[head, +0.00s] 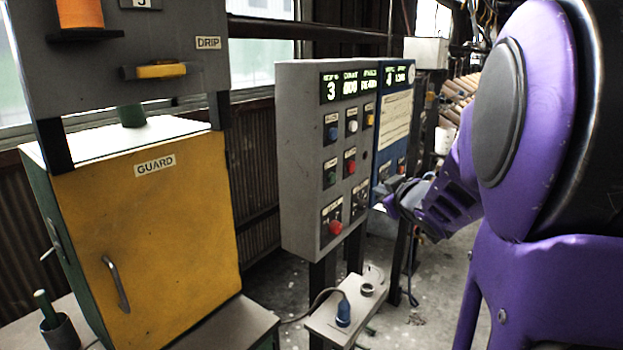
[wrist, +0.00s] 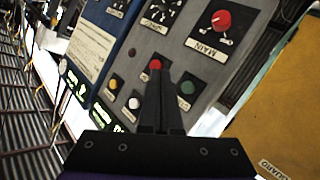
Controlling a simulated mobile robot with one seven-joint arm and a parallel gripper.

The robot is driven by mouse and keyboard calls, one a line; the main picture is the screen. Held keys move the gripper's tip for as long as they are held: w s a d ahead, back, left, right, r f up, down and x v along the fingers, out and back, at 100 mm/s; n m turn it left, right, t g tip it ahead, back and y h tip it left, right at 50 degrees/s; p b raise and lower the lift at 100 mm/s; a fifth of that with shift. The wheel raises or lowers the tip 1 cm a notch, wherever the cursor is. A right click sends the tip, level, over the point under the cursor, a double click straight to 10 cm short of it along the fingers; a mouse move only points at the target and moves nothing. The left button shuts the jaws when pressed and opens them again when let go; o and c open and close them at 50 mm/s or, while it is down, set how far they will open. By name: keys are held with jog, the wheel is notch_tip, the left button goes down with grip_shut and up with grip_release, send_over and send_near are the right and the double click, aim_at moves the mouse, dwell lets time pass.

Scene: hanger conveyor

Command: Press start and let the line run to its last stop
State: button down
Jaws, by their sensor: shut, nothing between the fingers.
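A grey control panel (head: 300,170) stands mid-picture in the head view, with a display row (head: 348,86) whose first figure reads 3. It carries a green button (head: 330,178), a red button (head: 350,166), blue, white and yellow buttons, and a red MAIN knob (head: 335,227). In the wrist view the panel appears upside down. My gripper (wrist: 163,78) is shut and empty, its tips in front of the panel between the red button (wrist: 155,65) and green button (wrist: 185,88). Contact cannot be told. In the head view my gripper (head: 388,194) is right of the panel.
A blue panel (head: 394,125) adjoins the grey one. A yellow GUARD box (head: 150,220) with a handle stands left, below a grey DRIP unit (head: 100,75). A small bench (head: 322,322) with a blue plug (head: 343,312) sits low in front of the panel.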

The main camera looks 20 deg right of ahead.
aim_at(333, 178)
jog(key=w+a+b, duration=0.2)
jog(key=w+a, duration=0.3)
jog(key=w, duration=0.2)
jog(key=shift+a, duration=0.25)
dwell(2.0)
jog(key=shift+w+a+b, duration=0.25)
jog(key=shift+w+b, duration=0.1)
